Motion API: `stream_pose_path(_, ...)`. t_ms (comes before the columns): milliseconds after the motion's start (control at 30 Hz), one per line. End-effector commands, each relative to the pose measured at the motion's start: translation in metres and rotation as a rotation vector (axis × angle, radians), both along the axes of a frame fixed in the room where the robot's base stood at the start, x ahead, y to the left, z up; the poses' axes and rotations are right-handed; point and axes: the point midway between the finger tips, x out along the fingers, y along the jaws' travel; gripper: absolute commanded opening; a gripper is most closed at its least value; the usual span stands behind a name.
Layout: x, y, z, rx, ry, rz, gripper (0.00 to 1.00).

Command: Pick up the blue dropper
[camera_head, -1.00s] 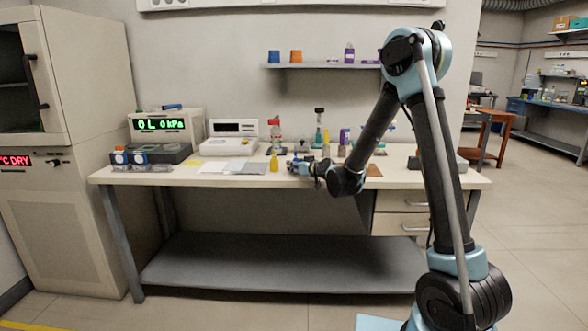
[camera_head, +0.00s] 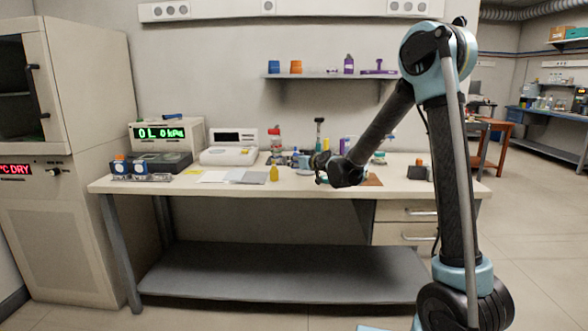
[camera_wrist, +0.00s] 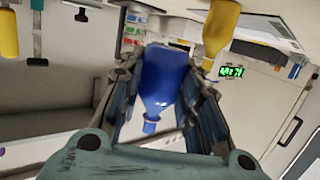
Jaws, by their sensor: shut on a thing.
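The blue dropper (camera_wrist: 165,80) fills the middle of the wrist view, a blue bottle body with a narrow tip at the lower end of the picture. My gripper (camera_wrist: 165,70) is shut on it, with one dark finger along each side. In the head view my gripper (camera_head: 305,161) is over the bench (camera_head: 330,185), near its middle. The dropper is too small there to make out clearly.
A yellow bottle (camera_head: 274,173) stands left of my gripper; one also shows in the wrist view (camera_wrist: 219,28). A white balance (camera_head: 229,155) and several bottles stand at the back. Papers (camera_head: 247,177) lie flat. A wall shelf (camera_head: 330,77) hangs above.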

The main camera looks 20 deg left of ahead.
Motion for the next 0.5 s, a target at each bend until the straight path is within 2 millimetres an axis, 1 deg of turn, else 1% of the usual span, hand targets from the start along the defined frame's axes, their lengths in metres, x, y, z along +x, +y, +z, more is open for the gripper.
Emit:
stream_pose_path(200,0.0,0.0,0.015,0.0,0.0,0.0,0.07)
stream_pose_path(500,0.0,0.0,0.027,0.0,0.0,0.0,0.07)
